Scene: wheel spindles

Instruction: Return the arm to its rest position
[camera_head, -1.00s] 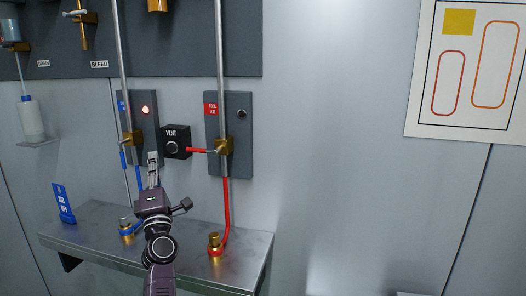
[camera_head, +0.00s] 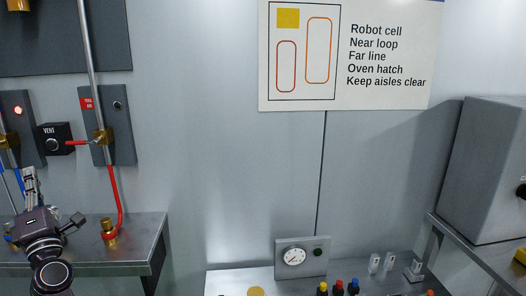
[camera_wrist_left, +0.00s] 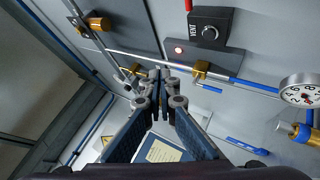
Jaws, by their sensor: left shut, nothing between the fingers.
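My left gripper (camera_head: 30,174) is at the left edge of the head view, pointing up over the steel shelf (camera_head: 140,235). Its fingers are together with nothing between them. It is in front of and below the VENT box (camera_head: 55,139), apart from it. In the left wrist view the shut fingers (camera_wrist_left: 160,76) point toward the wall panel, with the VENT box (camera_wrist_left: 210,30) beyond them at upper right. My right gripper is not in view.
A red hose (camera_head: 117,200) runs down to a brass fitting (camera_head: 108,232) on the shelf, right of my gripper. A second bench carries a gauge box (camera_head: 301,258) and small coloured-capped items. A grey cabinet (camera_head: 490,170) stands at right.

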